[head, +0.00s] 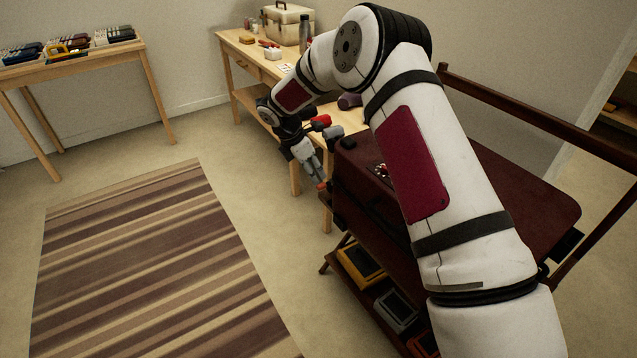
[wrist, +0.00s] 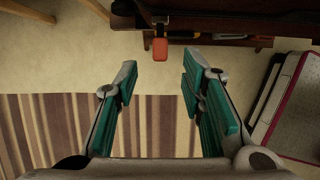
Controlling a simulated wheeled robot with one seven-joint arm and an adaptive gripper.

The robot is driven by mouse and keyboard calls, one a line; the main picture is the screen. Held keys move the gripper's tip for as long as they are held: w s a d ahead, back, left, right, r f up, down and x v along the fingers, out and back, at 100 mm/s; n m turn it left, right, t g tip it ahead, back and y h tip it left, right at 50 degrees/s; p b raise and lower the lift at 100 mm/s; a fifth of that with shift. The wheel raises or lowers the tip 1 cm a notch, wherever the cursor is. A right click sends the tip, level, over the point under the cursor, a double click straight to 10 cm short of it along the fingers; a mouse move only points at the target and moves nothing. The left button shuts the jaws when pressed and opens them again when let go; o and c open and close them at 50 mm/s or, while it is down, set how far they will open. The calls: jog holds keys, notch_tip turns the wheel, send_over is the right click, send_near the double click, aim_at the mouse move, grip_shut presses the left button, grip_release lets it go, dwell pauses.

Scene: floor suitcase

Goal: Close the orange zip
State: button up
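The dark red suitcase (head: 535,200) lies on a dark wooden rack, partly hidden behind my arm in the head view. A small orange zip pull (wrist: 160,48) hangs from a dark edge at the top middle of the wrist view. It also shows as a small orange-red spot (head: 321,186) by the suitcase's left side in the head view. My gripper (wrist: 158,82) is open and empty, its teal-padded fingers wide apart. The pull is beyond the fingertips, roughly centred between them, and not touched. My gripper (head: 314,172) is close to the suitcase's left side in the head view.
Cased items, one yellow (head: 360,265), sit on the rack's lower shelf. A wooden table (head: 258,68) with a beige case (head: 287,22) stands behind. A striped rug (head: 150,270) covers open floor at left. Another table (head: 75,52) stands back left.

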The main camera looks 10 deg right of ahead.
aim_at(321, 185)
jog(key=x, duration=0.6)
jog(key=shift+d+b, duration=0.1)
jog(key=shift+b, duration=0.2)
grip_shut()
